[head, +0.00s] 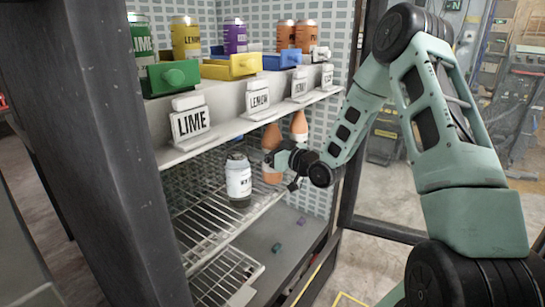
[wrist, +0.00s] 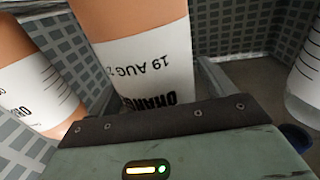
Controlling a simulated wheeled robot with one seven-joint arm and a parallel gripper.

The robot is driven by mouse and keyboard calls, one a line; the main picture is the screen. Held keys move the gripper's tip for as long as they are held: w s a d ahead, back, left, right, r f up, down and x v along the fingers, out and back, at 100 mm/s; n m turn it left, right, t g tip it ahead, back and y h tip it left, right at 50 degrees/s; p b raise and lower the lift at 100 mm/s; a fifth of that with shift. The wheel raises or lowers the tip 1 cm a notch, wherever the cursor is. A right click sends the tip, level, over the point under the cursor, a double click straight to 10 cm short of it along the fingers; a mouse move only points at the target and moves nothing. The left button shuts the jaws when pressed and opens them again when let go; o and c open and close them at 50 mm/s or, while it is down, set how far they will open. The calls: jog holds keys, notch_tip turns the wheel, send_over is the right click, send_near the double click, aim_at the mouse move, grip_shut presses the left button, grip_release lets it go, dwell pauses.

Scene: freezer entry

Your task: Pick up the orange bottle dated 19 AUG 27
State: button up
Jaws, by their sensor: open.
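The orange bottle (head: 272,176) with the white label stands on the wire shelf, partly hidden behind my gripper (head: 284,162). In the wrist view its label (wrist: 150,66) reads upside down "ORANGE" and "19 AUG 2", with the last digit cut off. There my gripper (wrist: 157,88) is open, with one finger on each side of this bottle; I cannot tell whether they touch it. A second orange bottle (head: 299,126) stands farther back; an orange bottle (wrist: 30,80) with an unreadable date is also at the left of the wrist view.
A jar (head: 238,180) with a white label stands left of my gripper on the wire shelf; a pale container (wrist: 306,75) shows at the wrist view's right edge. The upper shelf (head: 240,124) holds label signs, coloured bins and cans above my gripper. A dark frame post (head: 90,140) stands at left.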

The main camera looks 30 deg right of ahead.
jog(key=c, duration=1.4)
